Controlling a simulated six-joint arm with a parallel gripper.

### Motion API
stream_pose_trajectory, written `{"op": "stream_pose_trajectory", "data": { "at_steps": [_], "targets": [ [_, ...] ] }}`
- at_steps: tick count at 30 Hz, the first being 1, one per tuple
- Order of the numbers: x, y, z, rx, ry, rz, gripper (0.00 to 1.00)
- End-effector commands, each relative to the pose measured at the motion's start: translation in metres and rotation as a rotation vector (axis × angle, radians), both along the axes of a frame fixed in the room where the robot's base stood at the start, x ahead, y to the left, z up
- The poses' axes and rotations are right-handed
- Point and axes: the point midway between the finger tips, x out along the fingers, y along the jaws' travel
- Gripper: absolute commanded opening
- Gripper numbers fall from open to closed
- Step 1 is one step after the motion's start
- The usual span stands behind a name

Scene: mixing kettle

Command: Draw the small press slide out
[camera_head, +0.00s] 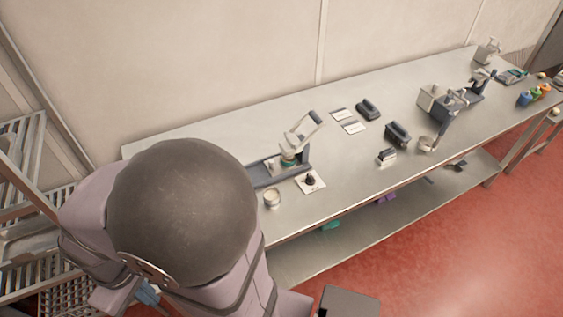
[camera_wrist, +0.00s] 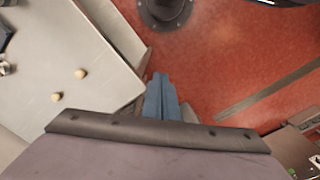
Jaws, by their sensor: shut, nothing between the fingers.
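A press with a light body and a raised lever handle (camera_head: 295,145) stands on the left half of the steel table in the head view. A dark flat rail, which looks like its slide (camera_head: 262,174), lies at its base; its left end is hidden behind my arm. A second press-like device (camera_head: 481,76) stands at the far right; I cannot tell for certain which is the small press. My gripper (camera_wrist: 162,78) shows blue fingers, shut and empty, in the wrist view, above the red floor and away from both presses.
The steel table (camera_head: 220,122) also holds a small round cup (camera_head: 272,197), a dark knob on a white card (camera_head: 310,181), dark blocks (camera_head: 398,134) and a grey box device (camera_head: 437,100). A rack (camera_head: 22,150) stands at the left. A pale tabletop (camera_wrist: 60,50) shows in the wrist view.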

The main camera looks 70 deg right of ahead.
Motion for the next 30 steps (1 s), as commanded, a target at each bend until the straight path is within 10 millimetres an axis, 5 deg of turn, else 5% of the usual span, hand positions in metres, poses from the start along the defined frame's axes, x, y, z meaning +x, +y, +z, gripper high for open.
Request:
{"op": "stream_pose_trajectory", "data": {
  "at_steps": [13, 18, 20, 26, 30],
  "targets": [
    [0.000, 0.000, 0.000, 0.000, 0.000, -0.001, 0.00],
    [0.004, -0.003, 0.001, -0.001, 0.000, -0.020, 0.33],
    [0.011, -0.007, 0.002, -0.002, -0.001, -0.049, 0.33],
    [0.057, -0.046, 0.008, -0.015, -0.006, -0.284, 0.33],
    [0.100, -0.106, 0.010, -0.032, -0.015, -0.557, 0.33]
  ]
}}
